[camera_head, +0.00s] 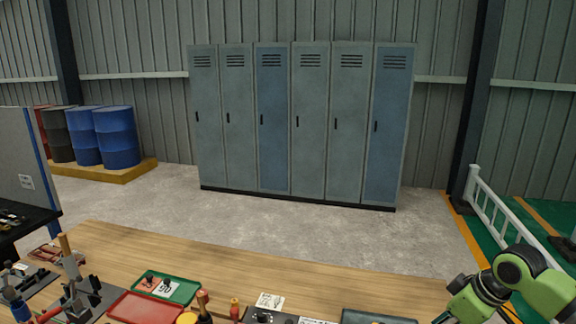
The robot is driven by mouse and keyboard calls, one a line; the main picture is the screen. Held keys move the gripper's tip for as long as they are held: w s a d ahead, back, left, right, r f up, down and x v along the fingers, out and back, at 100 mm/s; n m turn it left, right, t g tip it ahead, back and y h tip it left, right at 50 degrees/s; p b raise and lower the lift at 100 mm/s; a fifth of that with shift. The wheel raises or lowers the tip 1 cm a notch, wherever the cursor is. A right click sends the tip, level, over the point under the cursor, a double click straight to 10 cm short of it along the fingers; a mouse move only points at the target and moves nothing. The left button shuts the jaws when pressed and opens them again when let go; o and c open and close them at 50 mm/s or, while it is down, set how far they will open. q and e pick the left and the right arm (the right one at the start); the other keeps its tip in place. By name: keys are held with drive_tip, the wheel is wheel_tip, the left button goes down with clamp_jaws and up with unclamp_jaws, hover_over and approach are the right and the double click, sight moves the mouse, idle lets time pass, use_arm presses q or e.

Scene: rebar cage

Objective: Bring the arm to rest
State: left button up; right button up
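My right arm, green and black, comes in at the lower right corner over the right end of the wooden table (230,258). Its links run down past the bottom edge of the picture, and no gripper fingers show. My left arm and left gripper are not in view.
Along the table's front lie a green tray (183,291) with a numbered card, a red tray (135,309), a wooden-handled tool (203,301), a dark tray (375,318) and upright fixtures (75,290) at left. The table's back strip is clear. Lockers (300,125) stand beyond open floor.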

drive_tip(key=s+a+f, duration=1.3)
drive_tip(key=a+f, duration=0.1)
drive_tip(key=a, duration=0.2)
drive_tip(key=s+d+f+m+h, duration=0.1)
drive_tip(key=s+d+m, duration=0.15)
drive_tip(key=s, duration=0.55)
drive_tip(key=s+d+f+m+h, duration=0.1)
drive_tip(key=s+m+h, duration=0.15)
drive_tip(key=s, duration=0.55)
wheel_tip(320, 180, down, 30)
drive_tip(key=g+b, duration=0.1)
drive_tip(key=b, duration=0.5)
use_arm(q)
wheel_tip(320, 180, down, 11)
drive_tip(key=b, duration=0.5)
use_arm(e)
drive_tip(key=s+d+f, duration=0.1)
drive_tip(key=s+f, duration=0.8)
drive_tip(key=f, duration=0.2)
drive_tip(key=s+d+f+g, duration=0.1)
drive_tip(key=s+d+f, duration=0.1)
drive_tip(key=s+f, duration=0.7)
wheel_tip(320, 180, down, 3)
drive_tip(key=shift+s+g+y, duration=0.25)
drive_tip(key=shift+g+y, duration=0.05)
drive_tip(key=shift+y, duration=0.05)
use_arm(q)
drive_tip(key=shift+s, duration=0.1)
use_arm(e)
drive_tip(key=shift+d, duration=0.1)
